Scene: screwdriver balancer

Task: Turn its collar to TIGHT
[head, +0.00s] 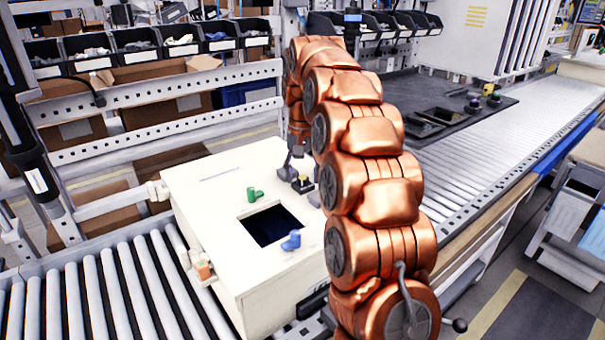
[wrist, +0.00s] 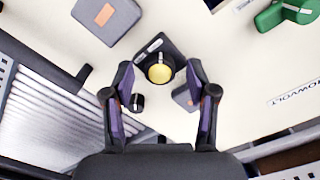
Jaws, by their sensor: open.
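A round yellow knob or collar (wrist: 159,69) sits on a dark square base (wrist: 153,52) on the cream box top. Small pale labels are on the base, too small to read. In the head view the yellow part (head: 302,180) is next to my gripper (head: 299,166), partly hidden by my copper arm. In the wrist view my gripper (wrist: 160,78) is open, with one purple-padded finger on each side of the yellow part. Gaps show between it and both fingers, and nothing is held. I cannot tell the height of the fingertips over the base.
A green handle (head: 255,195) and a blue handle (head: 291,240) stand beside a dark square opening (head: 269,225) in the box top. A small black knob (wrist: 137,102) is near my left finger. A grey block (wrist: 107,14) lies farther off.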

